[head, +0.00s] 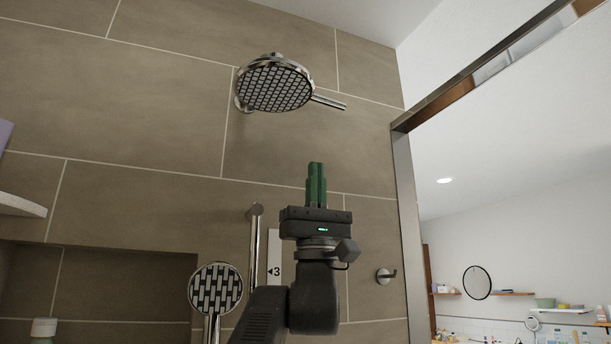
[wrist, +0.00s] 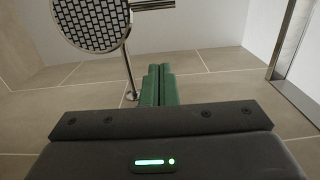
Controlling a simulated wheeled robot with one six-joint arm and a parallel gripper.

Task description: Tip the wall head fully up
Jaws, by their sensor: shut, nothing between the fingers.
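The wall head (head: 274,84) is a round chrome shower head with a dark-and-light gridded face. It is mounted high on the tiled wall, and its face points down and outward. A short chrome handle (head: 329,102) sticks out from its right side. In the wrist view the wall head (wrist: 90,22) shows at the upper left, cut off by the top edge, with its handle (wrist: 153,5) to the right. My gripper (head: 316,167) points up with its green fingers shut and empty. In the head view it is below the handle, apart from it. The fingers also show in the wrist view (wrist: 160,70).
A hand shower (head: 216,287) and a chrome rail (head: 254,240) are left of my arm. A white sign marked 3 (head: 274,257) and a wall hook (head: 385,276) are nearby. A metal-framed opening (head: 404,200) is at right. The space around the wall head looks clear.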

